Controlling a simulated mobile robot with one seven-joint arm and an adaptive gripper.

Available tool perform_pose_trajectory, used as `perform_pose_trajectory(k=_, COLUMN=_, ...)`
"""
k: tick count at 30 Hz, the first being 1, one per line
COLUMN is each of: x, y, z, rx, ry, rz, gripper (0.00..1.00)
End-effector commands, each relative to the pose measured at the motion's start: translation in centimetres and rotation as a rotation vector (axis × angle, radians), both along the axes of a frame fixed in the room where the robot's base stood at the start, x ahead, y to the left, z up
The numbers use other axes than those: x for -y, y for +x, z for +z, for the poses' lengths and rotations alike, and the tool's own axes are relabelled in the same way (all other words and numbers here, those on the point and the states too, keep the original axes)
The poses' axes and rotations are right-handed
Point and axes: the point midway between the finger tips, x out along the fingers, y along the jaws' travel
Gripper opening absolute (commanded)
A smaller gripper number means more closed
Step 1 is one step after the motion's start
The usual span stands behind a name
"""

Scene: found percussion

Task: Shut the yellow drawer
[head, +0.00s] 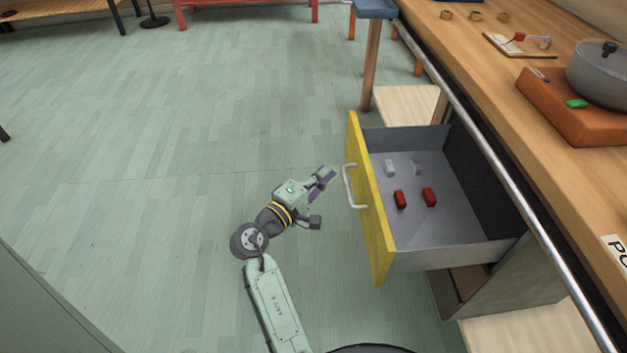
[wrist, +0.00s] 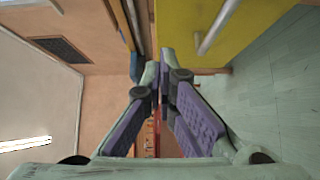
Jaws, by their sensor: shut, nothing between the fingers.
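The yellow drawer (head: 371,210) stands pulled well out from under the counter in the head view. It has a yellow front, a white bar handle (head: 350,187) and a grey inside. Two red blocks and two pale blocks lie in it. My gripper (head: 327,180) is in front of the yellow front, to the left of the handle and apart from it. In the wrist view my gripper (wrist: 165,62) has its fingertips together with nothing between them. The yellow front (wrist: 240,30) and the handle (wrist: 213,30) show at the upper right of the wrist view.
The wooden counter (head: 460,45) with a metal rail runs above the drawer. A pot (head: 600,75) stands on an orange-brown block (head: 570,110) there. A blue-topped stool (head: 375,8) stands beyond the drawer. The green floor (head: 170,130) to the left is clear.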

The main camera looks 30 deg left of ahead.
Motion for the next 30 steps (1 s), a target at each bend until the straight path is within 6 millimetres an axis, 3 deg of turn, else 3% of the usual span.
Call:
perform_pose_trajectory(k=4, x=0.7, y=3.1, z=0.3, rx=0.000, ry=0.000, rz=-0.003, gripper=0.00)
perform_pose_trajectory(k=9, x=2.9, y=4.4, z=0.2, rx=-0.002, ry=0.000, rz=-0.003, gripper=0.00)
perform_pose_trajectory(k=15, x=3.8, y=5.1, z=0.0, rx=-0.002, ry=0.001, rz=0.000, gripper=0.00)
perform_pose_trajectory(k=30, x=4.0, y=5.6, z=0.0, rx=0.000, ry=0.001, rz=-0.001, gripper=0.00)
